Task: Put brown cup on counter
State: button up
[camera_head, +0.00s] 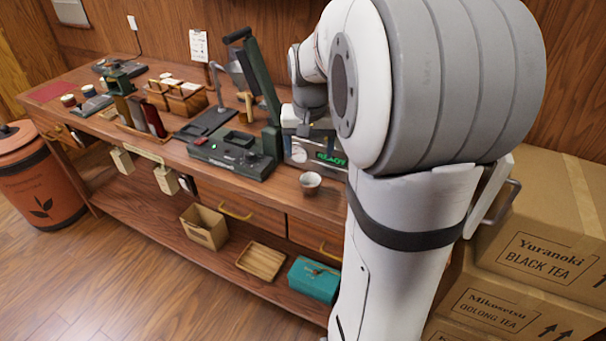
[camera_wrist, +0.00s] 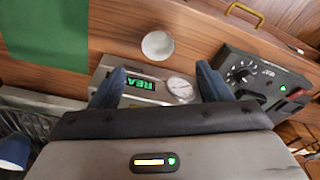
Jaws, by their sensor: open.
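A small pale cup (camera_head: 310,183) stands upright on the wooden counter (camera_head: 286,181), near its front edge, in front of a device with a green lit display. Its inside looks brownish in the head view. In the wrist view the cup (camera_wrist: 158,45) looks whitish and round, just beyond my fingertips. My gripper (camera_wrist: 158,80) is open and empty, with its two dark blue fingers apart over the display device (camera_wrist: 150,88). In the head view my arm hides part of the counter. I cannot pick out another cup that is clearly brown.
A dark green press machine (camera_head: 235,150) stands left of the cup. Wooden racks (camera_head: 178,97) and tins sit farther left. A shelf below holds an open box (camera_head: 204,228), a wooden tray (camera_head: 262,262) and a teal box (camera_head: 314,279). Tea cartons (camera_head: 550,220) are stacked at right.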

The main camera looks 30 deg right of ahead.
jog(key=s+a+f+n, duration=0.1)
jog(key=s+a+n, duration=0.1)
jog(key=s+a, duration=0.4)
jog(key=s+a+f+n+t, duration=0.1)
jog(key=s+a+n, duration=0.2)
jog(key=s+a, duration=0.4)
jog(key=s, duration=0.4)
jog(key=shift+f+n+y, duration=0.25)
jog(key=shift+n+y, duration=0.05)
jog(key=shift+y, duration=0.1)
jog(key=shift+s, duration=0.1)
jog(key=shift+r, duration=0.25)
